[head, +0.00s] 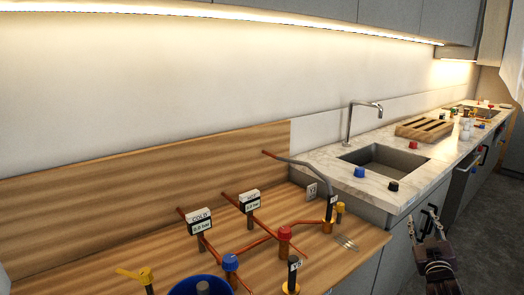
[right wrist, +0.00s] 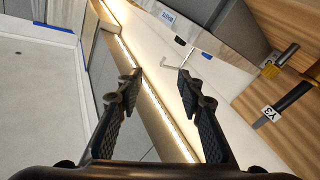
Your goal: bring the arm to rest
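My right gripper (head: 424,224) shows at the lower right of the head view, in front of the grey cabinet fronts and over the floor. In the right wrist view its two dark fingers (right wrist: 160,76) stand apart with nothing between them. The gripper touches nothing that I can see. My left gripper is in neither view.
A wooden worktop (head: 130,248) holds copper pipes, COLD and HOT labels, coloured valve caps and a blue round container (head: 190,288). Right of it, a marble counter (head: 335,165) has a sink (head: 385,163), tap and wooden rack (head: 424,129). Grey floor (head: 490,225) is open at the right.

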